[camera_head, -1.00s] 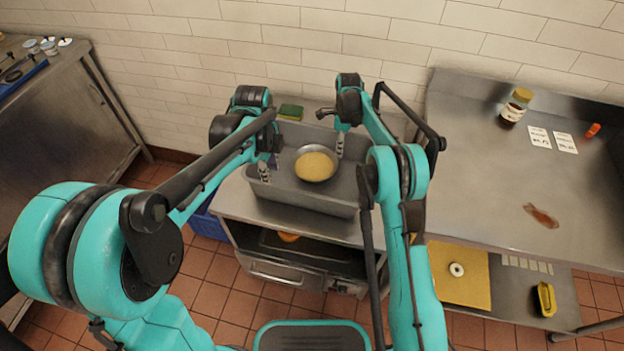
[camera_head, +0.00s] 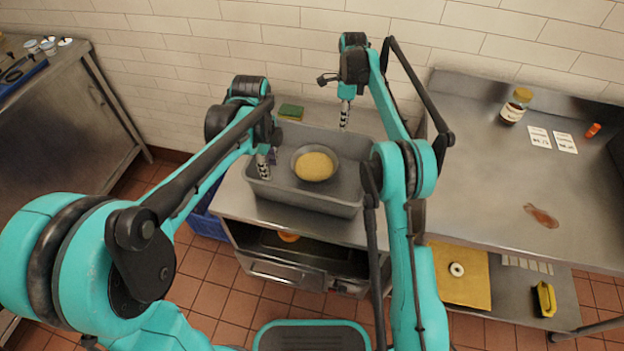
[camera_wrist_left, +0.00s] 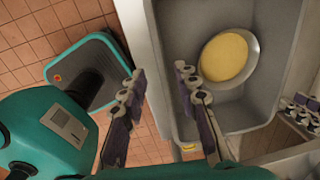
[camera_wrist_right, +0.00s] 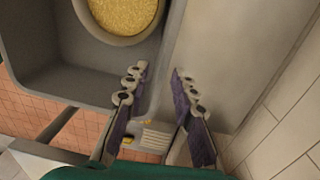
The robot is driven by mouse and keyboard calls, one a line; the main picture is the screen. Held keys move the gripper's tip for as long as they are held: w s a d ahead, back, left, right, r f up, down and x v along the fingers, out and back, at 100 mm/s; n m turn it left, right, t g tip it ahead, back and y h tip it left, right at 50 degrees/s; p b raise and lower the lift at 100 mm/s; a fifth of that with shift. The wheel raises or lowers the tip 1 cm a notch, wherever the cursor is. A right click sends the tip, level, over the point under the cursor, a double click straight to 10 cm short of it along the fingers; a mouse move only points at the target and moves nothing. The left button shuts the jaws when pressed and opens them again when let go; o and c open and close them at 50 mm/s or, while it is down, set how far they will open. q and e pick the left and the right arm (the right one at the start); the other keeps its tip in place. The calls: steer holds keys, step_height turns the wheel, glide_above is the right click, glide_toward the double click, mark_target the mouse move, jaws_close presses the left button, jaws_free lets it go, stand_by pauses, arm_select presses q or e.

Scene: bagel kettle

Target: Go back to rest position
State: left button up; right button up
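My left gripper (camera_head: 264,163) is above the left wall of a grey bin. In the left wrist view its fingers (camera_wrist_left: 158,90) are spread apart with nothing between them. My right gripper (camera_head: 344,115) is above the bin's back right edge. In the right wrist view its fingers (camera_wrist_right: 158,85) are apart and empty. A round metal bowl with yellow contents (camera_head: 315,165) rests inside the grey bin (camera_head: 310,201). The bowl also shows in the left wrist view (camera_wrist_left: 228,58) and in the right wrist view (camera_wrist_right: 125,15). Neither gripper touches the bowl.
A steel table (camera_head: 500,190) to the right holds a jar (camera_head: 515,106), cards and a brown stain. A counter (camera_head: 60,120) stands at the far left. A blue crate (camera_head: 207,223) is below the bin.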

stand_by(0.5)
